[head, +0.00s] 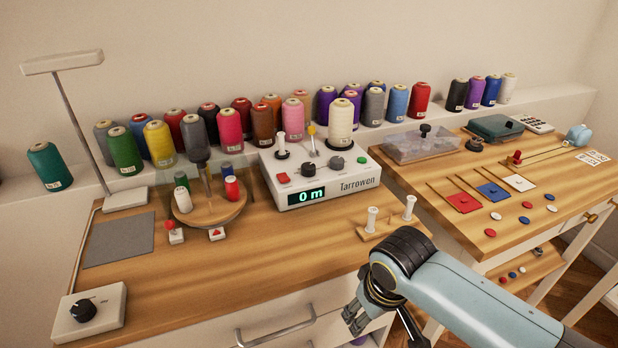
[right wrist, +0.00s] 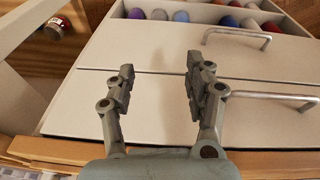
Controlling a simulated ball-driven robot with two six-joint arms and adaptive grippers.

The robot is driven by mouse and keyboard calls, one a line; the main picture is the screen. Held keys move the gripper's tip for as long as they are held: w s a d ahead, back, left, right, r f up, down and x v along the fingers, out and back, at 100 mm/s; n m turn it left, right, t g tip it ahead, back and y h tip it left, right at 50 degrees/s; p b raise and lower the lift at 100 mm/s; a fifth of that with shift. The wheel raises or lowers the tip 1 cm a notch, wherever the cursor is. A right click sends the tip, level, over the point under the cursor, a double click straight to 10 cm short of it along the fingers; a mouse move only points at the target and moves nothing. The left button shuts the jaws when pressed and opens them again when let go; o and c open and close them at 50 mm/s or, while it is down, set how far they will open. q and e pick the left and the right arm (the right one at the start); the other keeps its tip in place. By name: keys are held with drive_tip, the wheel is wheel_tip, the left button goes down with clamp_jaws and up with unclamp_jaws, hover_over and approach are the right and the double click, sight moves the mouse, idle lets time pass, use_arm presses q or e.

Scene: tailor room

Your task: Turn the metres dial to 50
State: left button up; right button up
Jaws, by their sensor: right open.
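The white winding machine (head: 318,193) labelled Tarrowen stands at the back of the wooden table. Its display (head: 308,196) reads 0 m. Which one is the metres dial cannot be read. My right gripper (head: 354,318) is in front of the table's front edge, well short of the machine. In the right wrist view the right gripper (right wrist: 160,75) is open and empty, over the drawer fronts. My left gripper is not in view.
A cream cone (head: 341,121) and a small spool (head: 281,147) stand on the machine. A round wooden spool holder (head: 212,212) is to its left, and a wooden stand with white spools (head: 371,220) is in front. A box with a black knob (head: 83,312) is front left.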

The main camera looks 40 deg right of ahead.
drive_tip(key=w+r+m+p, duration=0.1)
drive_tip(key=w+r+p, duration=0.25)
drive_tip(key=r, duration=0.95)
wheel_tip(320, 180, up, 13)
drive_tip(key=m+g+y, duration=0.1)
drive_tip(key=m+g, duration=0.1)
drive_tip(key=m, duration=0.9)
hover_over(308, 166)
wheel_tip(308, 166, down, 10)
drive_tip(key=shift+w+f+b, duration=0.1)
drive_tip(key=shift+b, duration=0.3)
clamp_jaws()
